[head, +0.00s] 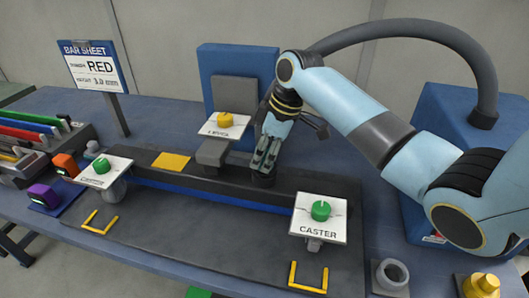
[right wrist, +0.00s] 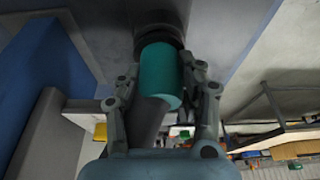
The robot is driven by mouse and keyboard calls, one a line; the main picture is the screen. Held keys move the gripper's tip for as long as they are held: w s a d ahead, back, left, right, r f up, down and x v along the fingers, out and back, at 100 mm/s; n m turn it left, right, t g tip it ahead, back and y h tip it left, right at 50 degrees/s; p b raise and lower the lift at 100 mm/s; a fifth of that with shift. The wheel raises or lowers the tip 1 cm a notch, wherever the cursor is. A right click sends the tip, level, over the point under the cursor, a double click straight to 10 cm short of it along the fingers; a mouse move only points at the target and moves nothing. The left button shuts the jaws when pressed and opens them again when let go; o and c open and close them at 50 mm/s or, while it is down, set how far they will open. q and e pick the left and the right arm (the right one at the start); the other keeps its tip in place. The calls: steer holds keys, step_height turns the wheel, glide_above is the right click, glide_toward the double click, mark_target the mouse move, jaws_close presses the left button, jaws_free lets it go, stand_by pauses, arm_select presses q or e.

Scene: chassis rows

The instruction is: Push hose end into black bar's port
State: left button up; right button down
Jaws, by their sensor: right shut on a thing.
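My right gripper (head: 266,158) points down at the black bar (head: 215,184), near its right part. In the right wrist view my right gripper (right wrist: 162,92) is shut on the teal hose end (right wrist: 160,72), one finger on each side. The dark hose (right wrist: 147,122) runs back from it between the fingers. The far edge of the teal piece meets a round black port (right wrist: 158,30). I cannot tell how deep it sits. In the head view the port's dark rim (head: 262,181) shows below the fingertips, and the hose end is mostly hidden. My left gripper is not in view.
A white CASTER card with a green knob (head: 321,210) stands right of the bar. Another card with a green knob (head: 101,166) is at left. A card with a yellow knob (head: 225,120) stands behind, beside a blue block (head: 237,62).

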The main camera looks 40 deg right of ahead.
steer(key=shift+f, duration=0.6)
steer(key=c, duration=0.7)
jaws_free()
steer(key=shift+c, duration=0.2)
steer(key=v, duration=1.2)
steer(key=shift+s+a+f, duration=0.1)
